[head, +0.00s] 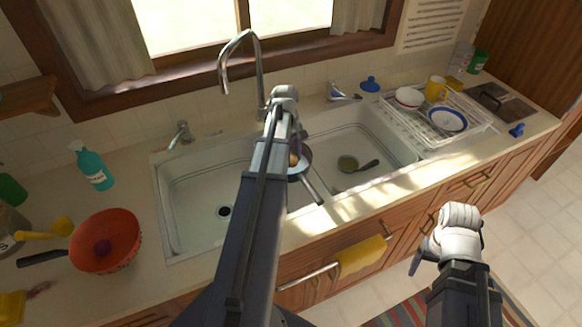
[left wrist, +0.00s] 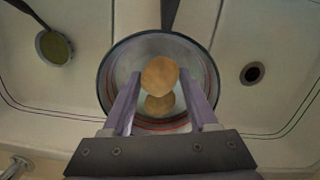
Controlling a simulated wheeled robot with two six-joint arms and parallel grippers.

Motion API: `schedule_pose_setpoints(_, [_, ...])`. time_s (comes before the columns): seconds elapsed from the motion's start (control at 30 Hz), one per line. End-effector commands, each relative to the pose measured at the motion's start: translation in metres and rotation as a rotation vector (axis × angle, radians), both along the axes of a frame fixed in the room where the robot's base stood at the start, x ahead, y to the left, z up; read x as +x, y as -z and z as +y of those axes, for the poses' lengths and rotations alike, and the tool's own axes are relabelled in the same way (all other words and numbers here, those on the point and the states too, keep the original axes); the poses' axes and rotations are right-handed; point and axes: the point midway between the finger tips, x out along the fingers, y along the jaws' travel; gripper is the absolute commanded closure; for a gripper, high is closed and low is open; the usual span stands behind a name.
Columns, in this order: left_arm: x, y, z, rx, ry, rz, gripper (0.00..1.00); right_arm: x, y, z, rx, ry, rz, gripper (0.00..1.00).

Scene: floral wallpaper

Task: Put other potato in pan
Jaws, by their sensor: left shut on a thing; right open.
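The pan (head: 306,156) sits over the sink divider, its dark handle pointing toward the front; my left arm partly hides it. Its round rim also shows in the left wrist view (left wrist: 107,68). My left gripper (left wrist: 160,76) is shut on a tan potato (left wrist: 160,73) above the pan. A second potato (left wrist: 158,105) shows just below it, partly covered, and appears to lie in the pan. A bit of potato (head: 293,160) shows beside my left arm in the head view. My right gripper (head: 428,258) is open and empty, in front of the counter.
The double sink (head: 185,215) has a faucet (head: 240,45) behind it and a ladle (head: 348,163) in its right basin. An orange-red bowl (head: 122,225) stands left, a dish rack (head: 415,135) right. A yellow towel (head: 360,257) hangs in front.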

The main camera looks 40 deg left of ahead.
Motion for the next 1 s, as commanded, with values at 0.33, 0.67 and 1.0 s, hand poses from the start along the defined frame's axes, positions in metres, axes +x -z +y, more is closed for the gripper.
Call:
schedule_pose_setpoints(0.33, [0.0,0.038,0.0,0.0,0.0,0.0,0.97,0.0,0.038,0.0,0.0,0.0,0.0,0.22])
schedule_pose_setpoints(0.67, [0.0,0.037,0.0,0.0,0.0,0.0,0.97,0.0,0.037,0.0,0.0,0.0,0.0,0.22])
schedule_pose_setpoints(1.0, [0.0,0.038,0.0,0.0,0.0,0.0,0.13,0.0,0.038,0.0,0.0,0.0,0.0,0.22])
